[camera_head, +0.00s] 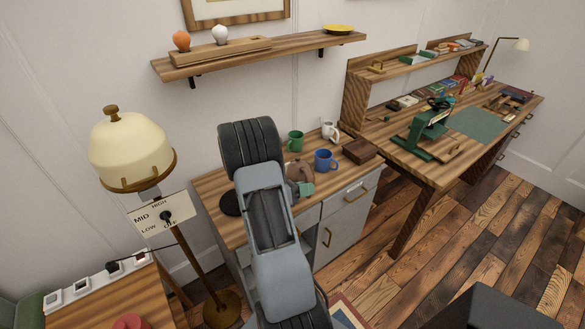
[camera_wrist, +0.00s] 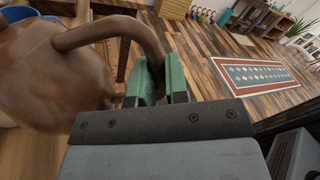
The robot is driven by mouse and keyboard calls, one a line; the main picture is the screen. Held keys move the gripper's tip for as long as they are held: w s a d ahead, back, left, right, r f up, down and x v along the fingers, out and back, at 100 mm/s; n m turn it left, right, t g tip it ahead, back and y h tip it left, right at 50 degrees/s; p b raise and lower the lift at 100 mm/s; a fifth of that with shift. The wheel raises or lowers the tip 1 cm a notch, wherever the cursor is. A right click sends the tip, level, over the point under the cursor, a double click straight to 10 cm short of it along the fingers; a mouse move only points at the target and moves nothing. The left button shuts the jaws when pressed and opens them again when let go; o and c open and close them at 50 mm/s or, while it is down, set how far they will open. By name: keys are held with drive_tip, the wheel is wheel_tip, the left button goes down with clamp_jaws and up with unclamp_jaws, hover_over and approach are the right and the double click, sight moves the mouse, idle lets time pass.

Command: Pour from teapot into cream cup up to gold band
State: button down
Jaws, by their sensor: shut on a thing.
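A brown teapot (camera_wrist: 55,75) fills the left of the wrist view, and its curved handle (camera_wrist: 125,28) passes at my gripper (camera_wrist: 165,85). The green finger pads are shut on that handle. In the head view the teapot (camera_head: 299,171) is partly hidden behind my arm, above the small wooden cabinet top, and the green gripper tip (camera_head: 305,189) shows beside it. A whitish mug (camera_head: 329,131) stands at the back of the cabinet; I cannot tell whether it is the cream cup. No gold band can be made out. The teapot's spout and any stream are hidden.
A green mug (camera_head: 295,141) and a blue mug (camera_head: 325,160) stand close to the teapot. A wooden box (camera_head: 359,151) lies to their right. A workbench (camera_head: 430,178) with a green tool stands further right. A lamp (camera_head: 130,150) is at left. The wooden floor (camera_head: 480,230) is open.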

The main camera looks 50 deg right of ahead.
sight(304, 173)
drive_tip(key=shift+w+d+r+n+p, duration=0.35)
drive_tip(key=shift+w+r+p, duration=0.05)
drive_tip(key=shift+r+p, duration=0.3)
drive_tip(key=shift+w+d+r+n+p, duration=0.35)
drive_tip(key=shift+r+p, duration=0.25)
drive_tip(key=shift+p, duration=0.15)
drive_tip(key=shift+w+d+r+n+p, duration=0.3)
drive_tip(key=shift+w+r+p, duration=0.1)
drive_tip(key=shift+r+p, duration=0.3)
idle(5.8)
